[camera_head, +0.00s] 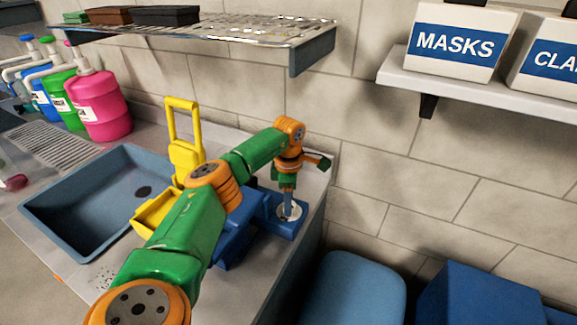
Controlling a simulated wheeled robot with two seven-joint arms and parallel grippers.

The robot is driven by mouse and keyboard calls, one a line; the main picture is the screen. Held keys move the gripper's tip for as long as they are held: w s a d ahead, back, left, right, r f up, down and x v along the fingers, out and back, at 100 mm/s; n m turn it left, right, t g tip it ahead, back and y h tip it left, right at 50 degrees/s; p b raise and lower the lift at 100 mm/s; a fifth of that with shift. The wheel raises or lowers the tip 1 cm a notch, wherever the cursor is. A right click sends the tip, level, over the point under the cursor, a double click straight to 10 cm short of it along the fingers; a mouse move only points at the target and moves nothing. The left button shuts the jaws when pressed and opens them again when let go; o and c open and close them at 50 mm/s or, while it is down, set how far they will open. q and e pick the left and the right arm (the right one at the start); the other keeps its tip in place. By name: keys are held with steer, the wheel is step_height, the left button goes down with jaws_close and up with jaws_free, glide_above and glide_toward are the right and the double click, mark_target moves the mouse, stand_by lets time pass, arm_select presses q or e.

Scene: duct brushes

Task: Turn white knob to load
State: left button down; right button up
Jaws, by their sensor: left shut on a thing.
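The white knob (294,212) sits on top of a blue device (272,218) at the right end of the counter. My left arm, green and orange, reaches in from the bottom left over the counter. My left gripper (288,205) points down at the knob and is shut on it. The gripper's fingers cover part of the knob, so its markings and setting cannot be read. My right gripper is not in view.
A yellow caddy with an upright handle (183,150) stands beside my arm, near the blue sink (95,205). Pink (100,105), green and blue pump jugs stand at the back left. A wire shelf (225,28) hangs above. Blue bins (355,290) stand right of the counter.

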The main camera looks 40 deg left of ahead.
arm_select(q)
steer(key=n+p, duration=0.1)
steer(key=n, duration=0.4)
steer(key=shift+r+p, duration=0.1)
steer(key=shift+p, duration=0.2)
steer(key=n+p, duration=0.1)
steer(key=n, duration=0.5)
steer(key=shift+n+p, duration=0.4)
steer(key=n+p, duration=0.1)
steer(key=n, duration=0.4)
steer(key=shift+r+p, duration=0.1)
steer(key=shift+p, duration=0.25)
steer(key=n+p, duration=0.1)
steer(key=n, duration=0.4)
steer(key=shift+w+n, duration=0.1)
steer(key=shift+n, duration=0.3)
steer(key=shift+p, duration=0.3)
steer(key=shift+c, duration=1.9)
jaws_free()
steer(key=shift+d, duration=0.1)
steer(key=shift+f, duration=0.2)
